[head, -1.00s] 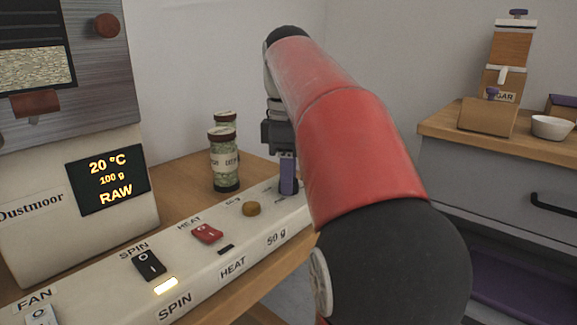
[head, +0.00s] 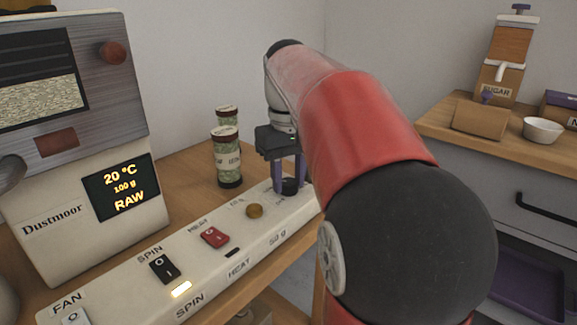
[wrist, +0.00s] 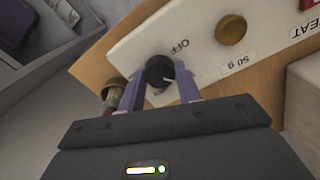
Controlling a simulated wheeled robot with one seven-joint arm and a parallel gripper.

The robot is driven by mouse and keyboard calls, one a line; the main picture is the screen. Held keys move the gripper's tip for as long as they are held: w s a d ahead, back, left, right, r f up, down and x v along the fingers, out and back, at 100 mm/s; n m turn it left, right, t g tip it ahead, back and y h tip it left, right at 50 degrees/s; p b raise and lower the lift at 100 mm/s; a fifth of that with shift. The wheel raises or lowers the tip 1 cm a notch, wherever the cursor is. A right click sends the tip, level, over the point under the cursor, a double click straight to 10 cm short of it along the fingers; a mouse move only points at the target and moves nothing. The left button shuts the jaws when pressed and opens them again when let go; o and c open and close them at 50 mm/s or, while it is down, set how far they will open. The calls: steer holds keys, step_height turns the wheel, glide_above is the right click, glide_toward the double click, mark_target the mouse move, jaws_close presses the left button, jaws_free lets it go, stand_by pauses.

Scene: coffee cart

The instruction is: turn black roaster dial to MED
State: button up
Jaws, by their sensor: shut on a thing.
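The black roaster dial (head: 290,187) is a small round knob at the far right end of the cream control panel. It also shows in the wrist view (wrist: 158,69), beside the printed OFF label (wrist: 180,47). A thin pale mark shows on its lower right side there. My gripper (head: 289,178) points down at the panel with its purple fingers on either side of the dial, shut on it. In the wrist view my gripper (wrist: 159,84) also has one finger on each side. No MED label is readable, and the fingers hide part of the dial's surroundings.
A gold-brown button (head: 254,211) and the red HEAT switch (head: 214,237) lie left of the dial on the panel. The black SPIN switch (head: 164,269) is farther left. Two jars (head: 227,157) stand behind the panel. The roaster display (head: 121,188) reads 20 °C, 100 g, RAW.

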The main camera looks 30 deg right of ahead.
steer(key=m+p, duration=0.2)
steer(key=m, duration=0.1)
steer(key=shift+r+m, duration=0.15)
steer(key=shift+m, duration=0.25)
steer(key=m+p, duration=0.1)
steer(key=m, duration=0.6)
steer(key=shift+p, duration=0.35)
steer(key=shift+m, duration=1.9)
steer(key=o, duration=1)
